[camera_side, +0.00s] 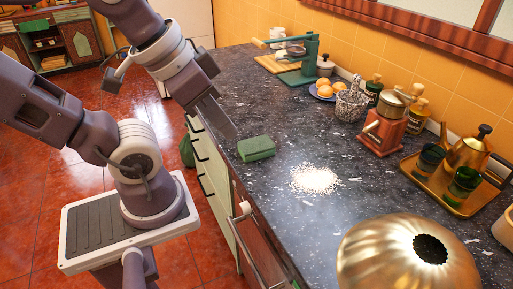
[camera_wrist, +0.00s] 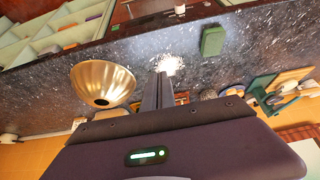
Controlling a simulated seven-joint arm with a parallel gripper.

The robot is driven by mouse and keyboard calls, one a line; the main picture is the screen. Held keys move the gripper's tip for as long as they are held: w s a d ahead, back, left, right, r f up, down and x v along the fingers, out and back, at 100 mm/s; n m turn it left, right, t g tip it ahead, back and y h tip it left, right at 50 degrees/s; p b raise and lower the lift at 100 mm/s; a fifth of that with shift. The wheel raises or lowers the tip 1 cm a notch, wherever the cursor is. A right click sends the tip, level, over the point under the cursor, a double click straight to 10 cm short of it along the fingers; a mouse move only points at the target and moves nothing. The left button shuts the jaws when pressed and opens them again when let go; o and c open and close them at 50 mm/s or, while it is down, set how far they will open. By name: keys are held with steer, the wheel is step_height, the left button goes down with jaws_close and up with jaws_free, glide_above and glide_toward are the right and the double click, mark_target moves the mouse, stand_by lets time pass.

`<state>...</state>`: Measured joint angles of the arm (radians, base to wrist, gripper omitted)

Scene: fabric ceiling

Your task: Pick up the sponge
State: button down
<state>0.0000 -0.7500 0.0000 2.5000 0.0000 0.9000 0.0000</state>
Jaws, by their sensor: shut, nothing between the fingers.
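The green sponge (camera_side: 256,148) lies flat on the dark speckled countertop near its front edge. It also shows in the wrist view (camera_wrist: 213,40), at the upper right of the fingers. My gripper (camera_side: 230,134) is shut and empty, pointing down above the counter just left of and behind the sponge in the side view. In the wrist view its fingers (camera_wrist: 160,76) are together with nothing between them. A gap shows between the fingers and the sponge there.
A white powder patch (camera_side: 315,179) lies right of the sponge. A brass dome (camera_side: 405,255) stands at the front right.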

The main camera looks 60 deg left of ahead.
jaws_free()
steer(key=m+g, duration=0.6)
steer(key=m, duration=1.3)
glide_above(256, 143)
step_height(256, 143, down, 15)
steer(key=shift+s+d+f, duration=0.1)
step_height(256, 143, down, 7)
steer(key=shift+r, duration=0.15)
steer(key=shift+c, duration=0.2)
